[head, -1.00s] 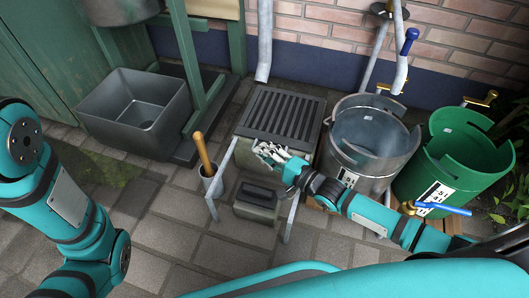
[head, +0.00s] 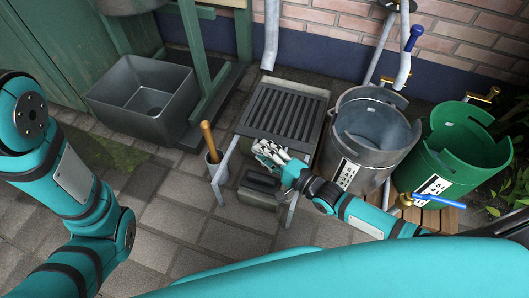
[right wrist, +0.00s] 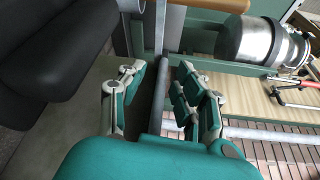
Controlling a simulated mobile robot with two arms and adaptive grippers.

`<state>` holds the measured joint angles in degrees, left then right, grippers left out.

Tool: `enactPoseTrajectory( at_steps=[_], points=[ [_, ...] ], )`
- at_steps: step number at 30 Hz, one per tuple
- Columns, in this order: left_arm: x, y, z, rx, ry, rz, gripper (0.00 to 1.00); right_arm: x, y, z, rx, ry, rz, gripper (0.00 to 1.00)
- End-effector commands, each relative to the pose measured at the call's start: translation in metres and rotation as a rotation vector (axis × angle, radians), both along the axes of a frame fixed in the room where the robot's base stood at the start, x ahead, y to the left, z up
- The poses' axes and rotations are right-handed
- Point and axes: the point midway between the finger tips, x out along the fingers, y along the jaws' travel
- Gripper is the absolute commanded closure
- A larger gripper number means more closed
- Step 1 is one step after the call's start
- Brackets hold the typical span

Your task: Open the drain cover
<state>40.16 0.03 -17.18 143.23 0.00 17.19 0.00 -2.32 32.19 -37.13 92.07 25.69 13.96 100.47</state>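My right gripper (head: 265,152) is at the grate's front edge. In the right wrist view its two jaws (right wrist: 160,95) stand apart, with a dark bar (right wrist: 158,112) running between them. I cannot tell whether the jaws touch this bar or which part it belongs to. The left arm comes in from the left, but its gripper is not in view.
A dark block with a handle (head: 260,186) stands just in front of the grate. A grey bucket (head: 372,135) and green bucket (head: 455,150) stand right. A grey basin (head: 140,97) stands left.

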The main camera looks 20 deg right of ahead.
Motion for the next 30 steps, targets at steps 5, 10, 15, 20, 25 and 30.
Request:
enactPoseTrajectory(
  at_steps=[5,10,15,20,25,30],
  points=[
    [0.002,0.0,0.0,-0.001,0.006,-0.001,1.0,-0.006,-0.004,0.0,0.0,0.0,0.0,0.68],
    [0.001,0.0,0.0,-0.001,0.004,-0.001,1.0,-0.03,-0.02,0.002,-0.002,0.003,0.001,0.68],
    [0.0,0.0,0.0,0.0,0.002,-0.001,1.0,-0.062,-0.041,0.005,-0.002,0.005,0.001,0.68],
    [0.0,0.0,0.0,0.0,0.001,-0.001,1.0,-0.085,-0.056,0.008,-0.002,0.003,0.001,0.68],
    [0.0,0.0,0.0,0.0,0.001,-0.001,1.0,-0.097,-0.065,0.009,-0.001,0.002,0.0,0.68],
    [0.0,0.0,0.0,0.0,0.0,0.0,1.0,-0.1,-0.067,0.011,0.001,-0.001,0.0,0.68]
  ],
)
